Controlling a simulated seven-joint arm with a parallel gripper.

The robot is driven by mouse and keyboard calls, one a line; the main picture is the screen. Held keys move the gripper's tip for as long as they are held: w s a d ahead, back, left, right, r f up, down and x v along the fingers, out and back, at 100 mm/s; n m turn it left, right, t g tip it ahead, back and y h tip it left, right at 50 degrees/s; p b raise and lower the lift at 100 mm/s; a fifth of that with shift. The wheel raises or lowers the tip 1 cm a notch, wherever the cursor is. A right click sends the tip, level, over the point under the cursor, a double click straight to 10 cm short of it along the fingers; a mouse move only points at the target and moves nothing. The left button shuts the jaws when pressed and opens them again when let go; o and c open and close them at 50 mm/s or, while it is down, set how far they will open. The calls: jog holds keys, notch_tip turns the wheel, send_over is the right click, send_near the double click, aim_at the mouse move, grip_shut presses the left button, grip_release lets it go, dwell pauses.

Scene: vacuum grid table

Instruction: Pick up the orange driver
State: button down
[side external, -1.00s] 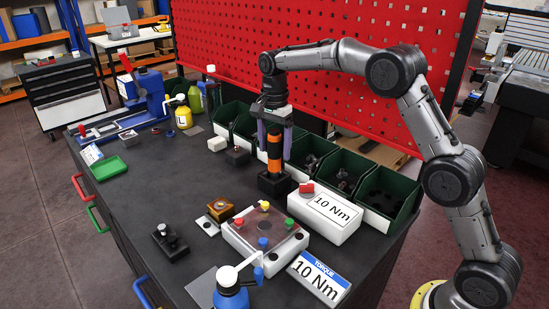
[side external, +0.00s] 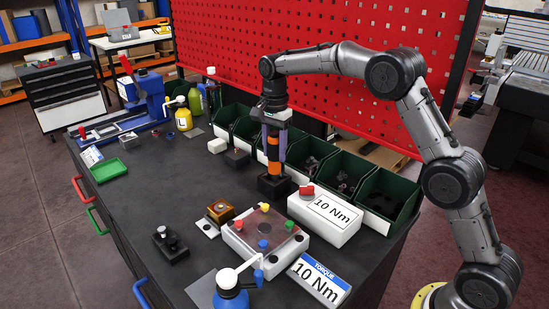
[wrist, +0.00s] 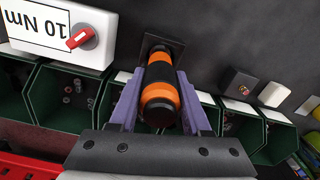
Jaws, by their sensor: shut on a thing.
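The orange driver (side external: 273,156) stands upright, with orange and black bands, in a black square holder (side external: 274,187) on the dark bench. In the wrist view the driver (wrist: 159,90) is seen along its length, its lower end at the black holder (wrist: 161,47). My gripper (side external: 273,150) points down over it, its purple fingers on both sides of the handle and shut on it. The wrist view shows the purple fingers of my gripper (wrist: 160,98) against the driver's sides. The driver's lower end is hidden in the holder.
A white 10 Nm box (side external: 325,217) with a red knob stands just right of the holder. Green bins (side external: 347,176) line the back, below the red pegboard (side external: 330,70). A white fixture (side external: 264,238) with coloured knobs stands in front. The bench's left middle is clear.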

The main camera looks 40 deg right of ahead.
aim_at(274, 133)
jog(key=shift+r, duration=0.15)
notch_tip(274, 133, up, 9)
jog(key=shift+r, duration=0.1)
jog(key=s+a+r+n, duration=0.1)
jog(key=s+a+n, duration=0.2)
jog(key=a, duration=0.6)
jog(key=s+a+r+n, duration=0.1)
jog(key=s+a+n, duration=0.2)
jog(key=a, duration=0.7)
jog(key=s, duration=0.2)
jog(key=shift+s+a, duration=0.25)
jog(key=shift+s, duration=0.05)
